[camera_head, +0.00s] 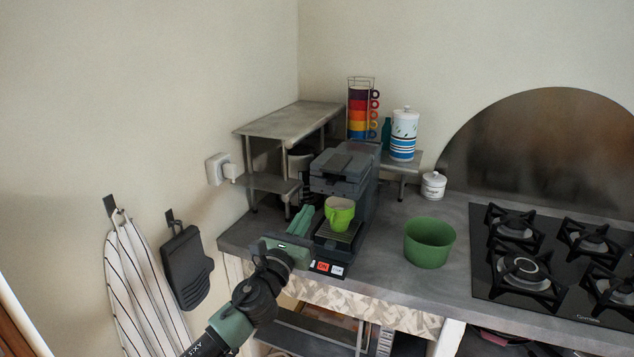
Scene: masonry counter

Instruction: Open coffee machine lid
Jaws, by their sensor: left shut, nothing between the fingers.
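The dark grey coffee machine (346,175) stands on the counter near the left wall, and its top lid looks shut. A green mug (339,213) stands on its drip tray. My left gripper (303,218) reaches up from the lower left, just left of the mug and the machine's front. Its green fingers are closed together and hold nothing. I cannot tell whether the fingers touch the machine's side. My right gripper is not in view.
A green bowl (429,242) stands on the counter right of the machine, and a black gas hob (556,262) lies further right. A metal shelf (290,120) stands behind on the left. Stacked colored cups (359,112) and a striped canister (403,135) stand behind the machine.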

